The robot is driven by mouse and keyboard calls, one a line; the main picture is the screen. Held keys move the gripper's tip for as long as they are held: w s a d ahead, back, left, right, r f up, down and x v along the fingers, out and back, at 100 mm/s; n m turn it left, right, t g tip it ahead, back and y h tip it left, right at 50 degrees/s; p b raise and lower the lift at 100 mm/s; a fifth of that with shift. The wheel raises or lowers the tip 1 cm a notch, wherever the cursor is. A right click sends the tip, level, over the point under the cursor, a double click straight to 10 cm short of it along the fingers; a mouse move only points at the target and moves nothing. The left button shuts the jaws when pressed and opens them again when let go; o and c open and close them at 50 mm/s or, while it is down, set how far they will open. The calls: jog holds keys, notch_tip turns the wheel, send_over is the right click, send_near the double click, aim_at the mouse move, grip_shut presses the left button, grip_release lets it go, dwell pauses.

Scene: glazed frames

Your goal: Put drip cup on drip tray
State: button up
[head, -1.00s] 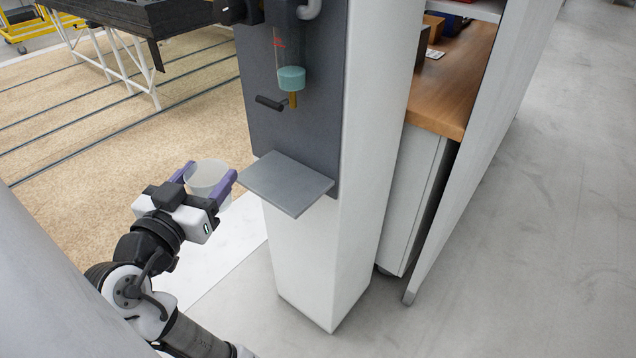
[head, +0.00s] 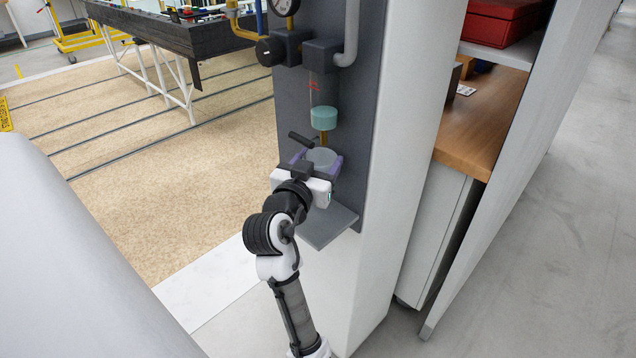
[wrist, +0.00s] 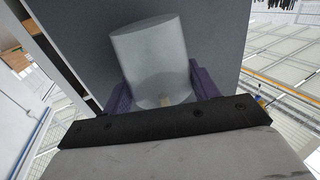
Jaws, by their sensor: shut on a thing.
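The drip cup (wrist: 150,62), a pale translucent cup, is between the purple fingers of my gripper (head: 319,162). The gripper is shut on it. In the head view only the upper part of the cup (head: 321,157) shows, as my wrist hides the rest. The grey drip tray (head: 327,229) is a flat shelf on the dark panel, lower than the cup. The cup is held in front of the panel, above the tray and apart from it. It is below the teal-bottomed filter bowl (head: 324,118) and its brass drain.
A black lever (head: 300,138) sticks out left of the drain, close to the gripper. A gauge (head: 285,5) and pipes are above. The white column (head: 400,150) stands right of the panel, with a wooden counter (head: 487,115) beyond. Open floor lies to the left.

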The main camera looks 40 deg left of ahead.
notch_tip(320, 180, down, 6)
jog(key=shift+s+f+p, duration=0.15)
jog(key=shift+f+p, duration=0.1)
jog(key=shift+p, duration=0.25)
jog(key=shift+f, duration=0.15)
jog(key=shift+f, duration=0.1)
jog(key=shift+f, duration=0.15)
jog(key=o, duration=1)
